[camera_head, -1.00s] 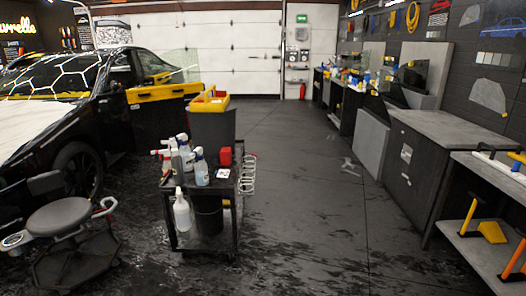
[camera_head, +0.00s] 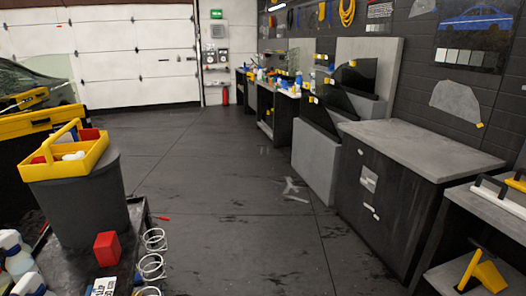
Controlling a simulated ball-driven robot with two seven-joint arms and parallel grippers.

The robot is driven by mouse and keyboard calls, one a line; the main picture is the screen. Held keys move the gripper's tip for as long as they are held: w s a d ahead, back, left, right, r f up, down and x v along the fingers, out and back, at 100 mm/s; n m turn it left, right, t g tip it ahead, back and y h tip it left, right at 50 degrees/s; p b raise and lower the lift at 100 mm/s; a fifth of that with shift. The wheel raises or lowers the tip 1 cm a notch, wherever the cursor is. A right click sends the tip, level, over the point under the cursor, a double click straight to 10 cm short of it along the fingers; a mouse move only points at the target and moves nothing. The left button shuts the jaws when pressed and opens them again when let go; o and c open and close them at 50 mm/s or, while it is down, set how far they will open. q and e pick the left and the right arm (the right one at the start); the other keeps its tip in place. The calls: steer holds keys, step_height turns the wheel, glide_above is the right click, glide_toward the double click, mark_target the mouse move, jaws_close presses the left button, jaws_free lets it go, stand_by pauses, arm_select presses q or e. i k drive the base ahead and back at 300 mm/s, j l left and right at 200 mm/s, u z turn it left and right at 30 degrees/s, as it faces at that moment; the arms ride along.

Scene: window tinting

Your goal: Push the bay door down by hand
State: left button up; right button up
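The bay door (camera_head: 130,58) is a white panelled sectional door in the far wall at the upper left. Its panels reach down to the floor, so it appears shut. Dark handles or latches show on its panels. Its top edge is outside the picture. Neither of my grippers shows in the head view.
A black cart (camera_head: 75,265) with a grey bin (camera_head: 80,205), yellow caddy (camera_head: 65,155) and spray bottles stands close at left. A dark car (camera_head: 35,85) is behind it. Grey-topped cabinets (camera_head: 425,150) line the right wall. The dark floor (camera_head: 220,180) between is clear, with small scraps.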

mark_target(90, 44)
steer(key=i+l, duration=0.1)
steer(key=i, duration=0.5)
steer(key=i+l, duration=0.1)
steer(key=i, duration=0.5)
steer(key=i+l, duration=0.1)
steer(key=i, duration=0.5)
steer(key=i+j+u, duration=0.35)
steer(key=i, duration=1)
steer(key=i+l+u, duration=0.15)
steer(key=i+u, duration=0.15)
steer(key=i, duration=6.1)
steer(key=i+u, duration=0.1)
steer(key=i, duration=1.6)
steer(key=i+l, duration=0.15)
steer(key=i, duration=1.55)
steer(key=i+j+u, duration=0.15)
steer(key=i+u, duration=0.2)
steer(key=i, duration=0.3)
steer(key=i+u, duration=0.35)
steer(key=i, duration=0.25)
steer(key=i+l+u, duration=0.15)
steer(key=i+u, duration=0.2)
steer(key=i, duration=0.3)
steer(key=i+z, duration=0.25)
steer(key=i, duration=0.35)
steer(key=i+z, duration=0.3)
steer(key=i, duration=0.3)
steer(key=i+j+z, duration=0.25)
steer(key=i, duration=0.35)
